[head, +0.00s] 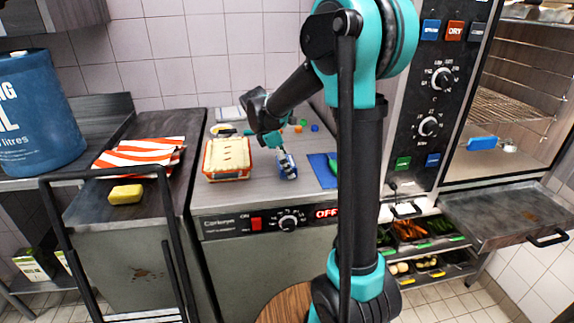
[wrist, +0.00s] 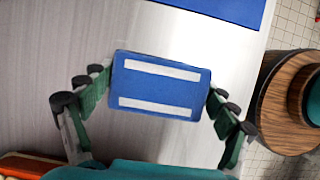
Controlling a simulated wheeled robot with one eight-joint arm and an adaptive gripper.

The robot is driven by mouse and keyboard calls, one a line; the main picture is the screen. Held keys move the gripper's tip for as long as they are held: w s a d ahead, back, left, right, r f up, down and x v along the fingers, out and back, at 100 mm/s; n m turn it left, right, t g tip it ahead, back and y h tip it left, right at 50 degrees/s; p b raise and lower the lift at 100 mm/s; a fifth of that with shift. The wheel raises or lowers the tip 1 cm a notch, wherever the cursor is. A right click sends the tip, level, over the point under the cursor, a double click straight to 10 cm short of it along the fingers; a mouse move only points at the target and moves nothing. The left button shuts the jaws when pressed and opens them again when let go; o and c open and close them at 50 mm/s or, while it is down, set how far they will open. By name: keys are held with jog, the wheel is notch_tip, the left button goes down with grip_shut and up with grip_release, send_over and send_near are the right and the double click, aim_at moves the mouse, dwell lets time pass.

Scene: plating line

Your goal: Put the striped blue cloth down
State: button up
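The striped blue cloth (head: 288,166) is a small folded blue block with white stripes, over the front middle of the grey counter top (head: 262,187). In the wrist view the cloth (wrist: 160,86) shows its blue face with two white stripes, slightly tilted. My gripper (head: 284,152) points down at it, with one green finger against each short side in the wrist view (wrist: 160,84). The fingers are shut on the cloth. Whether its underside touches the counter cannot be told.
A stack of bread-like slices (head: 227,160) stands left of the cloth. A blue mat (head: 323,172) lies close on its right. An orange-striped cloth (head: 140,153) and a yellow sponge (head: 125,194) lie on the left counter. Bare counter shows around the cloth.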

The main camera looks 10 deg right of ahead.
jog(key=shift+o, duration=1)
jog(key=shift+r, duration=0.2)
jog(key=v, duration=1.2)
